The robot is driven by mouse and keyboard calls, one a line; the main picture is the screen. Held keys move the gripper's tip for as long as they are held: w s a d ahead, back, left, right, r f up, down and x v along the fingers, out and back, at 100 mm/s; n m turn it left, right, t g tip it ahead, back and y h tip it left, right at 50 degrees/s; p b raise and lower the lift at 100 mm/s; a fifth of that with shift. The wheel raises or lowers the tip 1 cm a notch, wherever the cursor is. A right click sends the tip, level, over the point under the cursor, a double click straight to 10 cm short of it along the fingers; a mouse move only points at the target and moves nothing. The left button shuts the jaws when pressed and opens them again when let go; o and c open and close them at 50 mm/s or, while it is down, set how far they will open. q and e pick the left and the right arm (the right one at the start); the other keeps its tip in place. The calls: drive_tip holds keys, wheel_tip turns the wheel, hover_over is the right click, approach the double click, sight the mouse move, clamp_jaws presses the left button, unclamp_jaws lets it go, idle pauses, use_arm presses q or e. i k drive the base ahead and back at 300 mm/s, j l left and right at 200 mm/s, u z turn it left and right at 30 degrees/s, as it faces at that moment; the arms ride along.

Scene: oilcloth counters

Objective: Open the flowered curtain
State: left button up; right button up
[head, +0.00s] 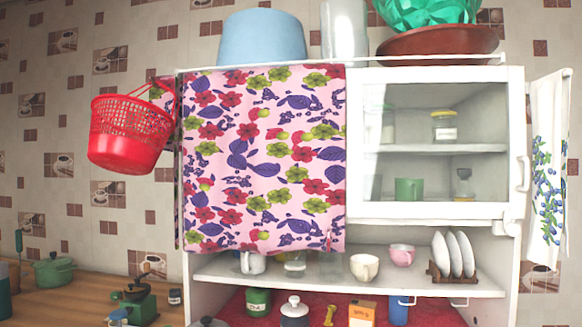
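The flowered curtain (262,160) is pink with red, green and purple flowers. In the head view it hangs flat over the left half of the white cabinet, from the top rail down to just above the open shelf. Its right edge meets the glass door (436,150) on the right half. What lies behind the curtain is hidden. Neither of my grippers is in view.
A red basket (130,135) hangs left of the curtain. A blue tub (262,38) and a brown bowl (437,41) stand on top. Cups (364,267) and plates stand on the shelf below. A towel (548,170) hangs at right.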

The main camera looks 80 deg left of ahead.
sight(264, 148)
drive_tip(key=u, duration=2.9)
